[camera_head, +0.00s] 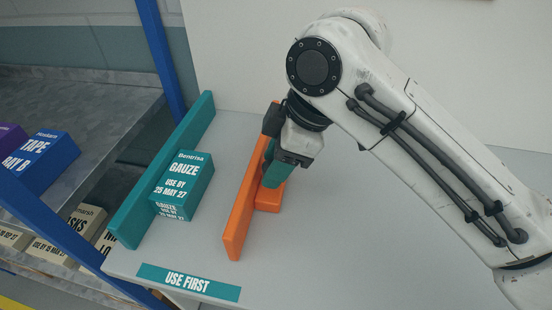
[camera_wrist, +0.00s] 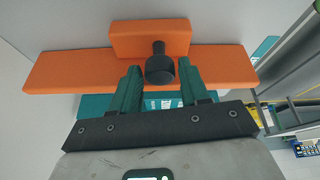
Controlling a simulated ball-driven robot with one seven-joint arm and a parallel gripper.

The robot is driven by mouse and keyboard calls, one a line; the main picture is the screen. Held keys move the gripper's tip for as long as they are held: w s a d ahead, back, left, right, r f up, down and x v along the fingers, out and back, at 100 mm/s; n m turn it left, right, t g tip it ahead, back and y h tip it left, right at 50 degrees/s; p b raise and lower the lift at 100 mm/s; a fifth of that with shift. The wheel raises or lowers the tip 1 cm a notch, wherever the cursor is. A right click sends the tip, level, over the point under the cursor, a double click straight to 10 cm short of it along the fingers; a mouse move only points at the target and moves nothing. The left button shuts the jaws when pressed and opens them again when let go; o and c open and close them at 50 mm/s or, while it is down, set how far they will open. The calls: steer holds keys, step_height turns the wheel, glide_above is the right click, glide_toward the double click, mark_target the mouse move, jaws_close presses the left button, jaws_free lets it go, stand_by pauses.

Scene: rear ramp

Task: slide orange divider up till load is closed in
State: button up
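The orange divider (camera_head: 240,205) stands on the pale shelf, right of the teal gauze box (camera_head: 183,186), with a strip of bare shelf between them. The box's left side is at or very near a fixed teal rail (camera_head: 135,222). In the wrist view the divider (camera_wrist: 65,72) lies across the picture, with its orange foot block (camera_wrist: 130,40) and a dark knob (camera_wrist: 160,70). My gripper (camera_wrist: 158,68) is open, its teal fingers either side of the knob with visible gaps. In the head view my gripper (camera_head: 270,165) hides part of the divider and the knob.
A "USE FIRST" label (camera_head: 188,281) is on the shelf's front edge. A blue post (camera_head: 163,60) stands behind the rail. A lower left shelf holds a blue tape box (camera_head: 42,157) and other boxes. The shelf right of the divider is bare beneath my arm.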

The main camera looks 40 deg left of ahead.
jaws_close()
steer(key=s+a+p, duration=0.1)
steer(key=a, duration=0.1)
steer(key=s+a+p, duration=0.1)
steer(key=a, duration=0.1)
steer(key=s+a+p, duration=0.1)
steer(key=s+a, duration=0.1)
steer(key=shift+a+r+p, duration=0.2)
steer(key=shift+a+p, duration=0.05)
steer(key=shift+p, duration=0.1)
steer(key=shift+a+f, duration=0.15)
steer(key=shift+a, duration=0.05)
steer(key=shift+o, duration=0.3)
jaws_free()
steer(key=v, duration=1)
steer(key=shift+r, duration=0.4)
steer(key=shift+d, duration=0.1)
